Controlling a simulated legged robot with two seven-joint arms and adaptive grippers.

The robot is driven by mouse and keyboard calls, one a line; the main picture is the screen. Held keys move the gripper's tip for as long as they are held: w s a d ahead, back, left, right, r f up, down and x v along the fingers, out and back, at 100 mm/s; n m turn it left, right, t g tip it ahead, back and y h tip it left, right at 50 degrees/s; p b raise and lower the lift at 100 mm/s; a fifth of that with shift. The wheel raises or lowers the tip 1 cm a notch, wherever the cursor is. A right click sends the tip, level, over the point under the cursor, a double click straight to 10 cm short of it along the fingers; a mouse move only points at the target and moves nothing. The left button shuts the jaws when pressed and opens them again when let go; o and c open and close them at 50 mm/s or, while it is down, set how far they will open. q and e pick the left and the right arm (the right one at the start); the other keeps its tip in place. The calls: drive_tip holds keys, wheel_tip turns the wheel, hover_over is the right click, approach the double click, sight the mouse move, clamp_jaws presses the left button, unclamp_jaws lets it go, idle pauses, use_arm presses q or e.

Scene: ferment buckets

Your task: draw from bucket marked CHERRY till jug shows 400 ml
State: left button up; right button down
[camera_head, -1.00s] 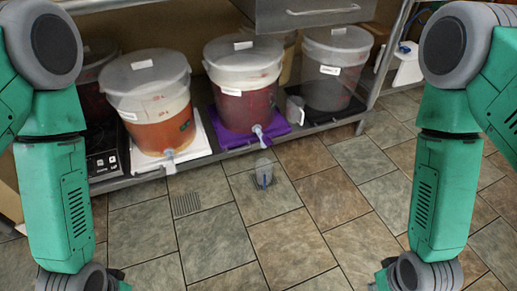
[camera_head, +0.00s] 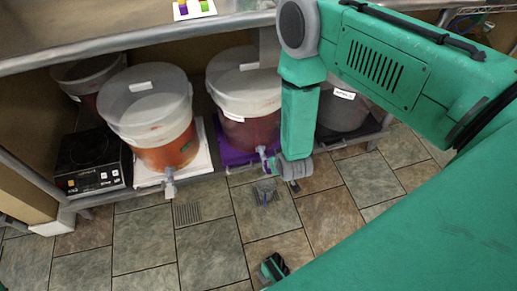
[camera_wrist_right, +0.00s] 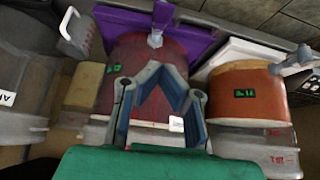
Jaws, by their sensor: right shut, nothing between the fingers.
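The red-filled bucket (camera_head: 247,100) stands on a purple mat (camera_head: 228,155) on the low shelf. Its label is too small to read. Its spigot shows in the right wrist view (camera_wrist_right: 155,38), just beyond my fingers. My right gripper (camera_wrist_right: 158,72) is shut and empty, in front of this bucket. In the head view its hand is by the spigot, partly hiding that area. A small clear jug (camera_head: 265,190) stands on the floor below; its level is not readable. A green and black part at the bottom seems to be my left gripper (camera_head: 273,268); its fingers are not distinguishable.
An orange-filled bucket (camera_head: 160,115) stands on a white mat to the left, beside a black hot plate (camera_head: 92,162). A bucket labelled "AP..." (camera_head: 343,112) is on the right, partly behind my arm. A white handled cup (camera_wrist_right: 75,30) shows in the wrist view.

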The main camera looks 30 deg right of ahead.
drive_tip(key=shift+a, duration=0.1)
drive_tip(key=b, duration=0.5)
hover_over(270, 173)
drive_tip(key=w, duration=0.2)
drive_tip(key=f, duration=0.8)
drive_tip(key=shift+s+d+f, duration=0.2)
drive_tip(key=shift+d+f, duration=0.1)
drive_tip(key=shift+f, duration=0.05)
drive_tip(key=shift+s+a+f, duration=0.1)
drive_tip(key=shift+s+f, duration=0.1)
drive_tip(key=shift+f, duration=0.4)
drive_tip(key=shift+s+f, duration=0.15)
drive_tip(key=shift+f, duration=0.45)
drive_tip(key=shift+f+b, duration=0.35)
drive_tip(key=shift+f, duration=0.15)
drive_tip(key=shift+s, duration=0.1)
drive_tip(key=shift+s+f+t+b, duration=0.35)
drive_tip(key=shift+f+t, duration=0.2)
drive_tip(key=shift+t, duration=0.25)
drive_tip(key=shift+s+a+f+t+h+b, duration=0.1)
drive_tip(key=shift+a+f+t+h+b, duration=0.05)
drive_tip(key=shift+f+t+h+b, duration=0.3)
drive_tip(key=shift+r, duration=0.15)
idle(2.6)
